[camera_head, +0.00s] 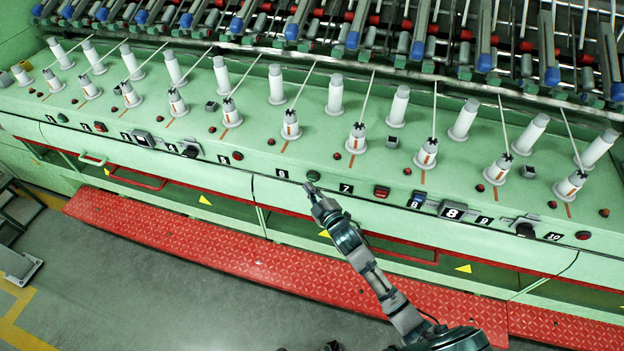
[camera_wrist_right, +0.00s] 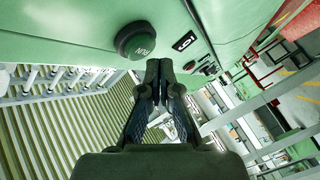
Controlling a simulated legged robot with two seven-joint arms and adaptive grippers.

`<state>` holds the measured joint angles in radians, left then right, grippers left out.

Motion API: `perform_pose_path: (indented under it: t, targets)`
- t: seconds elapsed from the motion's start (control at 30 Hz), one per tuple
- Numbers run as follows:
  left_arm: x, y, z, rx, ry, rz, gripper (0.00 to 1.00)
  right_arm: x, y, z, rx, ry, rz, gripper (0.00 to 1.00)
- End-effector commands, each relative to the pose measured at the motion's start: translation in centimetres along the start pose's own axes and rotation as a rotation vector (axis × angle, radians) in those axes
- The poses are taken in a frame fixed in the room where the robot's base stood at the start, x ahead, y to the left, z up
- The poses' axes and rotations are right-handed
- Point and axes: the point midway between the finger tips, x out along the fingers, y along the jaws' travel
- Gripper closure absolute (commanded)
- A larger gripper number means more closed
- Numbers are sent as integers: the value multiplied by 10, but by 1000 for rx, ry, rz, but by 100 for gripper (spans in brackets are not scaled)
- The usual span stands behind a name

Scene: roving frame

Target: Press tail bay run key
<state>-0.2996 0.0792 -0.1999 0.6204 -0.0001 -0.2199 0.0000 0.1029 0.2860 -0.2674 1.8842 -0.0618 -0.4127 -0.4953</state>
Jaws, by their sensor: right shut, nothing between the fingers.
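A round dark green key (camera_head: 313,176) sits on the green machine front between the number plates 6 and 7. In the right wrist view this key (camera_wrist_right: 137,40) is large, in a dark collar, and marked RUN. My right gripper (camera_head: 310,187) is shut and empty, with its tips just below the key in the head view. In the wrist view the closed fingertips (camera_wrist_right: 158,66) are right of and below the key, with a visible offset from its face. Whether they touch the panel cannot be told. My left gripper is not in view.
A red key (camera_head: 381,192) and a blue key (camera_head: 417,199) sit farther right on the same front. Another green key (camera_head: 62,118) is at the far left. White bobbins (camera_head: 335,95) stand on the ledge above. A red tread step (camera_head: 200,243) runs along the floor.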

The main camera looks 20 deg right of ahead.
Motion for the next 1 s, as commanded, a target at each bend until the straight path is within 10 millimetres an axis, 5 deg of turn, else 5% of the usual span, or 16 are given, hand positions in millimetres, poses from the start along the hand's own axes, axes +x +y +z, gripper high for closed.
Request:
perform_pose_path:
  t: [1.0]
  targets:
    - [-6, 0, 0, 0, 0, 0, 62, 5, 5, 3, 0, 0, 0, 100]
